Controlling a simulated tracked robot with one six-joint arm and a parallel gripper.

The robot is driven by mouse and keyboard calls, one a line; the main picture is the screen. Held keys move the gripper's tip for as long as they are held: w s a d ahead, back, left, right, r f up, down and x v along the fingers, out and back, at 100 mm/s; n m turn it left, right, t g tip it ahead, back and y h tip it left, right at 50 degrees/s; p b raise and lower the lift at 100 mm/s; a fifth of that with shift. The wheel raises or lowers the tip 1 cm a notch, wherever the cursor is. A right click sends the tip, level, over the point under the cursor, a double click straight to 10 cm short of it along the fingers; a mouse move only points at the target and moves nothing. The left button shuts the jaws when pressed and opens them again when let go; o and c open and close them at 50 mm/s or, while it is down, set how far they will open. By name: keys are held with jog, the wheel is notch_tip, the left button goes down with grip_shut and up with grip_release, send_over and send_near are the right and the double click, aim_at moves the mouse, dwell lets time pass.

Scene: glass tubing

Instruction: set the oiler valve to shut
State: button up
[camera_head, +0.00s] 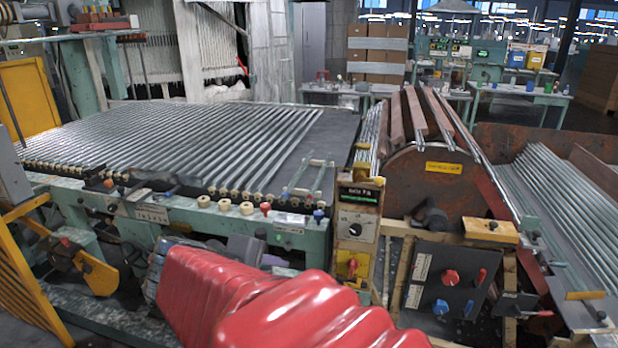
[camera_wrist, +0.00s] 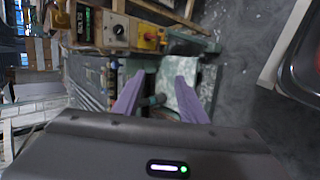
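I cannot read a label that marks the oiler valve. Candidates in the head view are a red knob (camera_head: 451,277) and a blue knob (camera_head: 440,307) on a dark panel (camera_head: 420,262), with a red lever (camera_head: 482,277) and a blue lever (camera_head: 468,308) beside them. A small red handle (camera_head: 265,209) and a small blue handle (camera_head: 319,214) sit on the green machine rail. In the wrist view my gripper (camera_wrist: 158,76) has its two purple fingers apart. Green machine parts show beyond and between the fingers; no grasped thing is visible.
A control post with a dial (camera_head: 352,222) and a yellow box with a red knob (camera_head: 352,265) stands right of the rail. The dial (camera_wrist: 118,30) and yellow box (camera_wrist: 150,37) also show in the wrist view. Glass tubes (camera_head: 230,140) cover the machine bed. Wooden posts frame the dark panel.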

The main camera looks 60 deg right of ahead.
aim_at(376, 183)
jog(key=s+d+r+n+g+h, duration=0.1)
jog(key=s+d+r+n+h, duration=0.1)
jog(key=d, duration=0.5)
jog(key=s+d+r+n+g+h, duration=0.1)
jog(key=s+d+r+n+h, duration=0.1)
jog(key=d, duration=0.6)
jog(key=s+d+r+n+g+h, duration=0.1)
jog(key=s+d+r+g+h, duration=0.1)
jog(key=d, duration=0.5)
jog(key=shift+s+d+r+n+h, duration=0.15)
jog(key=shift+s+r+n+h, duration=0.3)
jog(key=shift+h, duration=0.55)
jog(key=shift+w+d+r, duration=0.1)
jog(key=x, duration=1.3)
jog(key=shift+d, duration=0.3)
